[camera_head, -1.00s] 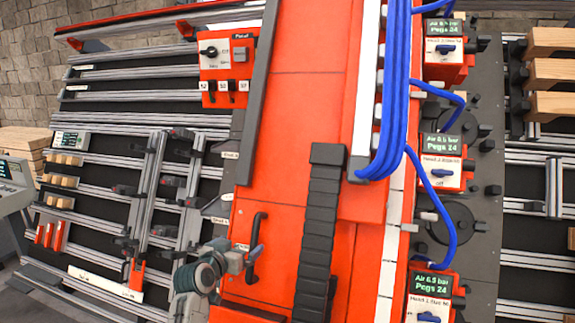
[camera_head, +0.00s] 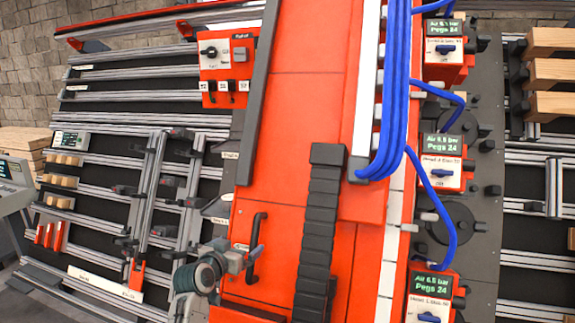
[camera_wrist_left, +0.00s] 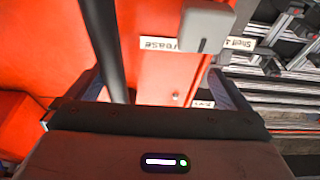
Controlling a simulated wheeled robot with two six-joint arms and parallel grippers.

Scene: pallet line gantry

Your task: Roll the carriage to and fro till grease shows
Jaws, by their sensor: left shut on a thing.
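The carriage (camera_head: 310,100) is a long red beam with a black cable chain (camera_head: 318,230) down its face. A black bar handle (camera_head: 256,235) stands on its lower left part. My left gripper (camera_head: 251,260) is shut on the lower part of this handle. In the left wrist view the handle (camera_wrist_left: 104,45) runs down between the fingers (camera_wrist_left: 160,92), nearer the left one. A white label reading "...rease" (camera_wrist_left: 160,44) is on the red face, partly covered by a grey block (camera_wrist_left: 206,27). I make out no grease. My right gripper is not in view.
Blue hoses (camera_head: 395,110) hang along the carriage's right side to red head units (camera_head: 440,160) with green displays. A red switch box (camera_head: 228,65) sits at upper left. Aluminium rails (camera_head: 150,120) with fixtures lie left, and timber (camera_head: 552,73) at upper right.

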